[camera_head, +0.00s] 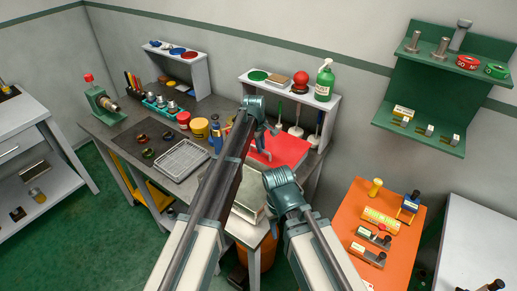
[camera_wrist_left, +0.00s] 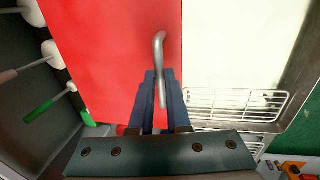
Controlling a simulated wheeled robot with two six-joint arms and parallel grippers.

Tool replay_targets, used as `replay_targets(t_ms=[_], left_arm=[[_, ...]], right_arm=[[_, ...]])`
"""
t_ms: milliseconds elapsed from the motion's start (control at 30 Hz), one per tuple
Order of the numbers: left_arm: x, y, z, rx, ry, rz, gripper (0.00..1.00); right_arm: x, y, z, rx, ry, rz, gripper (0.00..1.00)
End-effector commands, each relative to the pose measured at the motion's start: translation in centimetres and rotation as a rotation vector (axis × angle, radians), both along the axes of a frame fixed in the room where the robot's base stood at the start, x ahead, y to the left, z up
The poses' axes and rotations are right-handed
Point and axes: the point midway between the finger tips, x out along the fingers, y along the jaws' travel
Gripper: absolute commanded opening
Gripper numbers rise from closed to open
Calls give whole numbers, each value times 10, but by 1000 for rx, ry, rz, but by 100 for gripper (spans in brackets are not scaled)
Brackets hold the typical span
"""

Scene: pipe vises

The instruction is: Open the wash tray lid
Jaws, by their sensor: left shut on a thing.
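The wash tray's red lid (camera_head: 287,150) shows on the bench in the head view, partly behind my left arm. It fills much of the left wrist view (camera_wrist_left: 110,50). A bent metal handle (camera_wrist_left: 159,45) stands on the lid. My left gripper (camera_wrist_left: 160,80) is shut on this handle, with a blue finger on each side. In the head view my left gripper (camera_head: 268,133) is over the lid, and its fingertips are hard to make out. My right wrist is in front of the bench, and I cannot make out its fingers.
A wire rack (camera_head: 181,160) lies on the bench to the left. A yellow tub (camera_head: 200,128) stands near it. Behind the lid is a white shelf (camera_head: 308,112) with brushes below and a green bottle (camera_head: 325,80) on top. An orange table (camera_head: 365,205) is at the right.

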Motion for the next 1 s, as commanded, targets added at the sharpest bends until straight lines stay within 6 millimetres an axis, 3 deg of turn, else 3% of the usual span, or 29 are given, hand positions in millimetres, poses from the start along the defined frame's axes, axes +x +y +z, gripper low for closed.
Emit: replay_targets(t_ms=[200,233,400,767,1000], left_arm=[[0,0,0,1,-1,0,0],[0,0,0,1,-1,0,18],[0,0,0,1,-1,0,45],[0,1,2,0,0,0,45],[-3,2,19,0,0,0,45]], right_arm=[[0,0,0,0,0,0,50],[0,0,0,0,0,0,50],[0,0,0,0,0,0,50],[0,0,2,0,0,0,50],[0,0,19,0,0,1,50]])
